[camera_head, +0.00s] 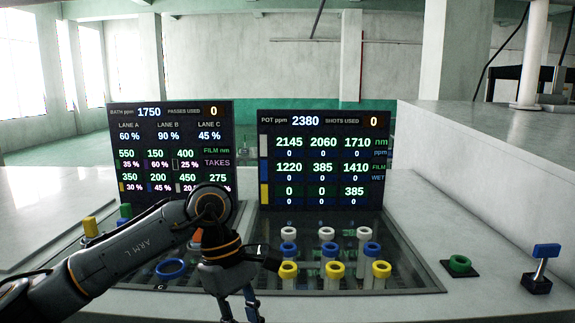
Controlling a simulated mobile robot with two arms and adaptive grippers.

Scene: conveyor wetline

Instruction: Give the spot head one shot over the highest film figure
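The right display panel (322,160) reads pot 2380 ppm and shots used 0. Its white row reads 2145, 2060, 1710, blue 1220, 385, 1410, and yellow 0, 0, 385, with 0 under each. The highest is 2145, in the white row's left column. Before it, ring-topped posts stand in three rows: white (288,232), blue (371,248), yellow (381,269). I cannot tell which item is the spot head. My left gripper (237,310) points down left of the posts, fingers apart, with nothing visible between them. My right gripper is out of view.
The left panel (170,150) shows bath 1750 ppm, passes used 0. A blue ring (171,268) lies left of my gripper. Bare counter separates the posts from these.

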